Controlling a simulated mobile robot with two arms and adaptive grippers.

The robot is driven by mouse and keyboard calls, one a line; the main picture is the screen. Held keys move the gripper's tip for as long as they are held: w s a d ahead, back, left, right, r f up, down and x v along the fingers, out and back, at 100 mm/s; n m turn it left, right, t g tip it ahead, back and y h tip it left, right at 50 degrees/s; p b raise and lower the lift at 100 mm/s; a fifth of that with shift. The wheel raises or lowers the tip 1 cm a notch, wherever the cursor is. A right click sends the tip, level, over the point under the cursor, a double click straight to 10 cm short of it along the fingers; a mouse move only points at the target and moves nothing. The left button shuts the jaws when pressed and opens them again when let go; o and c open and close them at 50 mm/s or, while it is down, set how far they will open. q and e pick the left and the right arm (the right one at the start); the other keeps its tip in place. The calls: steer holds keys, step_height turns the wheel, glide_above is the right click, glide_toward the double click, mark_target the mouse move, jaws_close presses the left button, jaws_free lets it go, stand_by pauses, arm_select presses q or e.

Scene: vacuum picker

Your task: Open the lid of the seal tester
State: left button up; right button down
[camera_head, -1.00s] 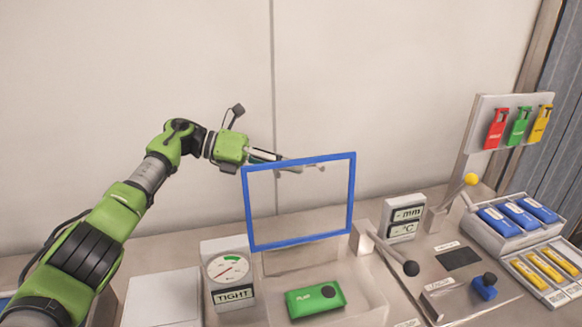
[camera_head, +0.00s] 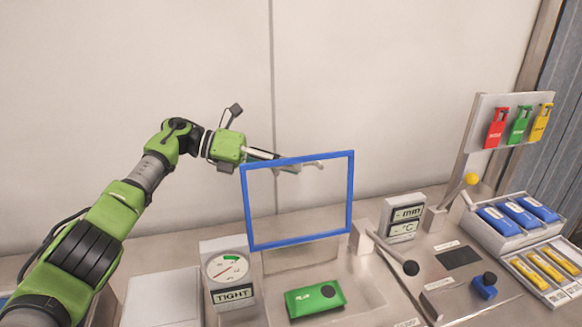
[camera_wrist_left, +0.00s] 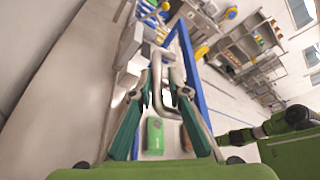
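The seal tester's lid (camera_head: 297,243) is a clear panel in a blue frame. It stands raised, nearly upright, over the back of the tester's tray (camera_head: 372,290); its blue frame also shows in the left wrist view (camera_wrist_left: 190,72). A green pouch-like item (camera_head: 315,299) lies in the tray. The tester's gauge (camera_head: 228,270) reads TIGHT. My left gripper (camera_head: 305,167) is at the upper part of the lid, its fingers seen through the panel. Contact with the lid cannot be told. My right gripper is not seen.
Right of the tester are a lever with a black knob (camera_head: 411,268), a small mm/°C display (camera_head: 405,220) and a yellow-knobbed lever (camera_head: 472,180). Blue packs (camera_head: 518,213) and yellow packs (camera_head: 540,270) sit in racks farther right. A bare pale surface (camera_head: 163,295) lies left of the gauge.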

arm_select(q)
steer(key=v, duration=1.1)
steer(key=shift+a, duration=0.2)
